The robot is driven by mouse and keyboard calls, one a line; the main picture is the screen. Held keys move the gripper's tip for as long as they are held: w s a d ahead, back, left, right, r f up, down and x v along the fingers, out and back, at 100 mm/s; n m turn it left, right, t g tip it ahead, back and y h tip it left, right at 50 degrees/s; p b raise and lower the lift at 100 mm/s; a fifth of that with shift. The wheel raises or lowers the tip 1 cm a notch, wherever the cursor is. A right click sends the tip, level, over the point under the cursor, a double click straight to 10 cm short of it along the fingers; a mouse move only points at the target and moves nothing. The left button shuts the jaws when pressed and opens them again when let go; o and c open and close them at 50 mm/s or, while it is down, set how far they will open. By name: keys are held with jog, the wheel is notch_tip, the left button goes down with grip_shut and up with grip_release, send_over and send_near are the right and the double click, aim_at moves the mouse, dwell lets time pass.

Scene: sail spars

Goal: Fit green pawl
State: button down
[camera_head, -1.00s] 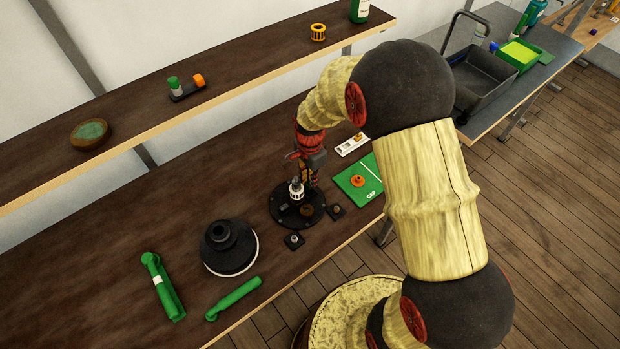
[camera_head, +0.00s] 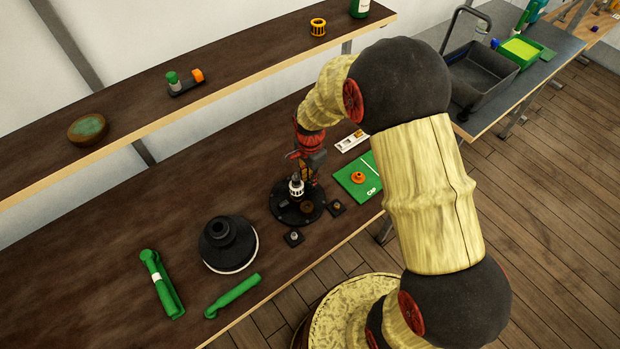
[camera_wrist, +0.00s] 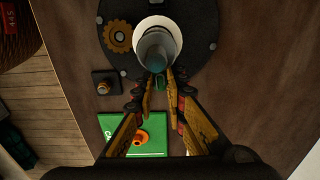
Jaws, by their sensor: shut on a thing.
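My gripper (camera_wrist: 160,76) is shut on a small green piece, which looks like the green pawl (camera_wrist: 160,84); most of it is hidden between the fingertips. The fingers are right beside the pale spindle (camera_wrist: 158,38) on the round black winch base (camera_wrist: 200,72). I cannot tell whether the pawl touches the base. In the head view, my gripper (camera_head: 309,178) is behind the spindle (camera_head: 296,186), over the far part of the base (camera_head: 285,213). A bronze gear (camera_wrist: 117,36) sits on the base beside the spindle.
A green mat (camera_head: 350,185) with an orange part (camera_head: 358,177) lies right of the base. Two small black blocks (camera_head: 293,238) (camera_head: 337,207) stand near it. A black drum (camera_head: 228,243) and green handles (camera_head: 160,284) (camera_head: 233,296) lie left. A shelf (camera_head: 230,60) runs above the bench.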

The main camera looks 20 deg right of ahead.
jog(key=shift+f+b, duration=0.95)
jog(key=shift+f, duration=0.7)
dwell(0.8)
jog(key=c, duration=1.8)
grip_release()
jog(key=shift+o, duration=0.3)
jog(key=shift+r+p, duration=2.3)
jog(key=shift+r, duration=1.25)
